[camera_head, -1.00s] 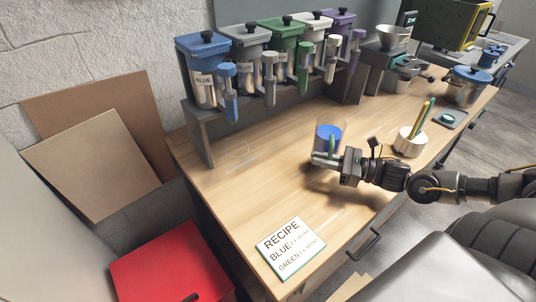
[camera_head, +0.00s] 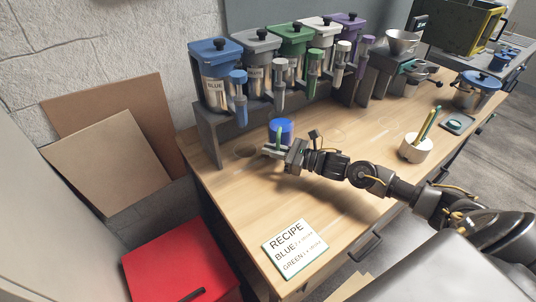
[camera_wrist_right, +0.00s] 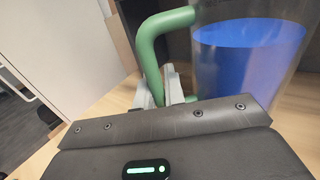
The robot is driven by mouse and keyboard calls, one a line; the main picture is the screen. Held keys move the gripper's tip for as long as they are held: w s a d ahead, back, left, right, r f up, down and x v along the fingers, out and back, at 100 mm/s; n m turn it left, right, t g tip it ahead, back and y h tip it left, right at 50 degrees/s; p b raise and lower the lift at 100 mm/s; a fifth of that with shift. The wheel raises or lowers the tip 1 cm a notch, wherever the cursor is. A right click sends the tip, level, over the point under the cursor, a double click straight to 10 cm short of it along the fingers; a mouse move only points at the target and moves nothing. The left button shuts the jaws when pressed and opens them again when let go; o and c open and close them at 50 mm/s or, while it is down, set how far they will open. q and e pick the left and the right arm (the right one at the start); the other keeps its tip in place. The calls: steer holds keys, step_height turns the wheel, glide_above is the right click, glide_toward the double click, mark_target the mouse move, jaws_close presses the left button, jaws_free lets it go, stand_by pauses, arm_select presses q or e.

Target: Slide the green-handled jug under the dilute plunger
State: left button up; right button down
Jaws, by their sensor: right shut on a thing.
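The jug (camera_head: 281,127) is clear, holds blue liquid, and stands on the wooden counter in front of the dispenser row. Its green handle (camera_wrist_right: 150,50) is between the fingers of my right gripper (camera_head: 271,151), which is shut on it. In the right wrist view the jug (camera_wrist_right: 250,60) fills the upper right, upright. The row has blue, grey, green, white and purple dispensers, each with a plunger in front. The grey dispenser's plunger (camera_head: 280,88) is behind the jug. The dispenser labels other than BLUE are too small to read, so I cannot tell which is dilute. My left gripper is out of view.
A dark rack (camera_head: 208,135) carries the dispensers, its end post standing left of the jug. A recipe card (camera_head: 295,248) lies at the front of the counter. A white cup with pencils (camera_head: 415,150) stands to the right. The counter between card and jug is clear.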

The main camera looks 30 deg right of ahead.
steer(key=shift+w+a+r+p, duration=0.1)
steer(key=shift+w+a+p, duration=0.25)
steer(key=shift+w+a, duration=0.1)
step_height(320, 180, down, 3)
steer(key=shift+r+p, duration=0.2)
steer(key=shift+p, duration=0.35)
steer(key=shift+d+f, duration=0.1)
steer(key=shift+f, duration=0.4)
steer(key=shift+f, duration=0.1)
steer(key=c, duration=1.9)
jaws_free()
steer(key=shift+f, duration=0.1)
steer(key=o, duration=0.4)
steer(key=shift+s, duration=0.1)
